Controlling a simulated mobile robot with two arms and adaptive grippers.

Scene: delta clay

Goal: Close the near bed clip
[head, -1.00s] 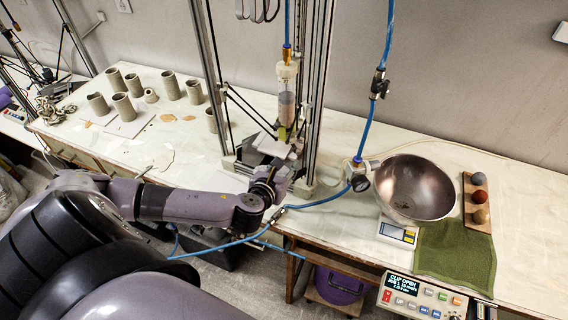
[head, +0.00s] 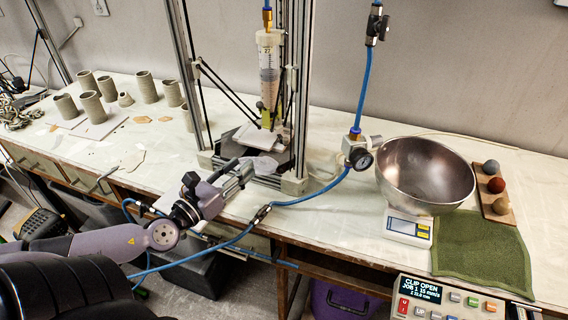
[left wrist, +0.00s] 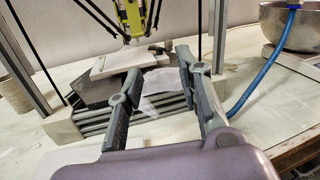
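The print bed (head: 257,138) is a pale plate at the foot of the clay printer, and it also shows in the left wrist view (left wrist: 112,64). A small dark part (left wrist: 158,48) at the plate's right edge may be a clip; I cannot tell which one. The near bed clip is not clearly made out. My left gripper (head: 243,171) is just in front of the printer base, low and near the bed. In the left wrist view its fingers (left wrist: 160,68) are apart with nothing gripped, and partly cover the bed's near side. My right gripper is out of view.
The control box (head: 440,298) reads "CLIP OPEN". The yellow-green nozzle (left wrist: 132,18) hangs over the bed between upright posts (head: 300,80). A blue hose (head: 310,200) runs close by the gripper. A steel bowl (head: 425,172) stands right; clay cylinders (head: 92,106) stand left.

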